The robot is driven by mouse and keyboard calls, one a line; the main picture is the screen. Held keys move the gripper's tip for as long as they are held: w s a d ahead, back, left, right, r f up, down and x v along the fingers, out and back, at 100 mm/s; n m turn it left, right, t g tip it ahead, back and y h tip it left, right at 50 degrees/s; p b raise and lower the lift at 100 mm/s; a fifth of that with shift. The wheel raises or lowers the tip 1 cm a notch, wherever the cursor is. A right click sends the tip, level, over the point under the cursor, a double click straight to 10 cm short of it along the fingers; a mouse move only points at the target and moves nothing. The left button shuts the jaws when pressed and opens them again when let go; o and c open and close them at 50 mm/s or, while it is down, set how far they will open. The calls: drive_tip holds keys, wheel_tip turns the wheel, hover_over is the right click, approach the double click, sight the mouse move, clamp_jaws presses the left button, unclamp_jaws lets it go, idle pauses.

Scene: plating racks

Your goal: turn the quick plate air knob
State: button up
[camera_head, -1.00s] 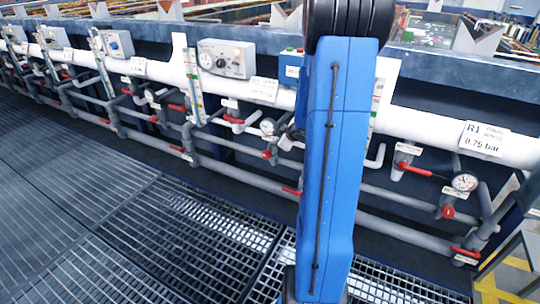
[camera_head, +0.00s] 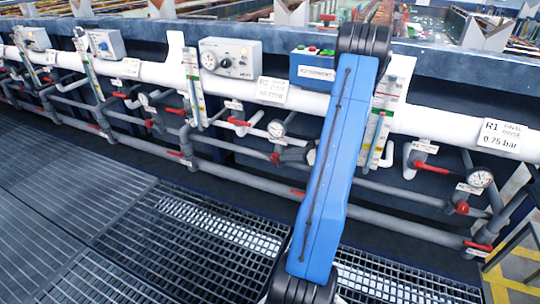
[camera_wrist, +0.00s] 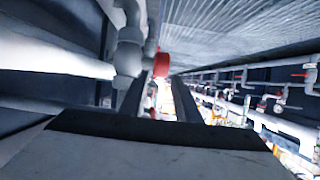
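In the wrist view my gripper (camera_wrist: 160,79) shows two dark fingers set apart with a gap between them. A round red knob (camera_wrist: 162,64) on a grey pipe fitting (camera_wrist: 128,55) appears just beyond the fingertips, in line with the gap. Contact cannot be told. No label on it is readable, so I cannot tell whether it is the quick plate air knob. In the head view my blue arm hides the gripper. Red knobs show there beside a gauge left of the arm (camera_head: 274,157) and below a gauge at right (camera_head: 462,208).
Grey pipes with red lever handles (camera_head: 430,168) run along the tank front. A grey control box (camera_head: 230,57) and a blue box with buttons (camera_head: 313,68) stand above the white pipe. A label reading R1, 0.75 bar (camera_head: 500,135) hangs at right. The grating floor (camera_head: 110,215) is clear.

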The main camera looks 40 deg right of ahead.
sight(278, 155)
drive_tip(key=shift+x, duration=3.6)
drive_tip(key=shift+f, duration=0.1)
drive_tip(key=shift+c, duration=0.3)
clamp_jaws()
